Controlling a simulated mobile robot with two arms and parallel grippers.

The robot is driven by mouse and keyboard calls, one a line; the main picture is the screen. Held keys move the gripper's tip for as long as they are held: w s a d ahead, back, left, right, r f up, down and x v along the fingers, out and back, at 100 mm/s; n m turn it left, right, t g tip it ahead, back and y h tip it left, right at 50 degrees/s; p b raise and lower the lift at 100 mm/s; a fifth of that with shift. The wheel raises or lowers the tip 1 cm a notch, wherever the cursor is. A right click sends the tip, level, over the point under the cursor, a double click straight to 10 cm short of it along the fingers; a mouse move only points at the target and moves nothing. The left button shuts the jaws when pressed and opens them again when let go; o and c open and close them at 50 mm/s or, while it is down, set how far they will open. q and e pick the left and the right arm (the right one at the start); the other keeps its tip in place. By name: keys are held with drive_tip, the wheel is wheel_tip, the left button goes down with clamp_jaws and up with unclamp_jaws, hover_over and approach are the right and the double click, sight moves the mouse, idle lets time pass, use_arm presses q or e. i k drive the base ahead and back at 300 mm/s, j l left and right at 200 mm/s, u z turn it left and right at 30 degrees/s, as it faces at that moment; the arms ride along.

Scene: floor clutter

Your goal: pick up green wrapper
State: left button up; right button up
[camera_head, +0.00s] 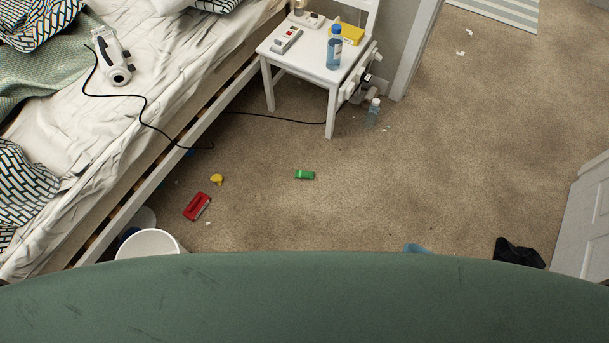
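A small green wrapper (305,175) lies on the brown carpet near the middle of the head view. It is apart from the other litter. Neither of my grippers shows in this view, so I cannot see how they stand relative to it.
A red item (197,206) and a yellow scrap (217,179) lie left of the wrapper. A white bucket (147,243) stands by the bed (160,72). A white side table (310,62) and clear bottle (373,111) are behind. A dark item (518,253) lies right. The carpet's right side is mostly clear.

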sight(299, 174)
drive_tip(key=i+l+u, duration=0.75)
